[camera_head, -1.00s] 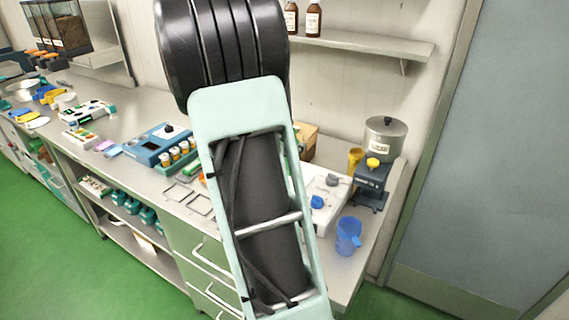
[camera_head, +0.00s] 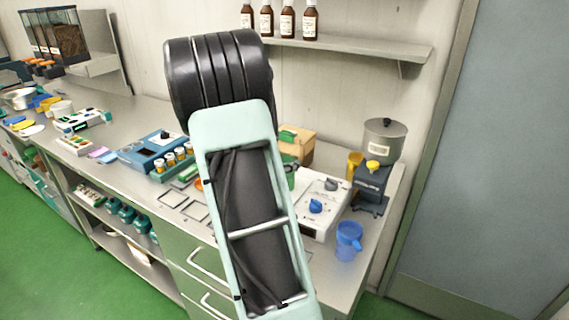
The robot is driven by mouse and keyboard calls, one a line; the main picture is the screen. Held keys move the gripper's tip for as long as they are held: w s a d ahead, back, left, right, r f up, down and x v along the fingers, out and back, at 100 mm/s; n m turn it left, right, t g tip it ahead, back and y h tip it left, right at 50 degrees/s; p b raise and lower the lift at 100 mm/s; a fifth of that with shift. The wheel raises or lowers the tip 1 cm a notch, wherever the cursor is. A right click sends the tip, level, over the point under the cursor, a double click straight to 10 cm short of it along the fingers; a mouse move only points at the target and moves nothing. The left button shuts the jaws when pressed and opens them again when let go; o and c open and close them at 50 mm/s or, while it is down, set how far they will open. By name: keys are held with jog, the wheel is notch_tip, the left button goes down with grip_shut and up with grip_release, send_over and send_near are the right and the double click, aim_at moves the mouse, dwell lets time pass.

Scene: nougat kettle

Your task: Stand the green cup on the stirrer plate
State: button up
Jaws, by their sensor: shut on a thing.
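A green rounded piece (camera_head: 291,176), which looks like part of the green cup, shows just right of my arm, at the left end of the white stirrer plate. My arm hides most of it, so I cannot tell whether it stands on the plate or is held above it. The stirrer plate (camera_head: 328,188) is a white unit with blue and grey knobs on the right part of the bench; my arm covers its left part. My gripper is hidden behind my mint-green arm link.
A blue jug (camera_head: 348,241) stands at the bench's front right. A cardboard box (camera_head: 299,148) is at the wall. Wire frames (camera_head: 196,212) lie left of my arm.

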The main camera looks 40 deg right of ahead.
jog(key=o, duration=1.3)
jog(key=shift+r, duration=0.1)
jog(key=v, duration=1.2)
jog(key=shift+s, duration=0.1)
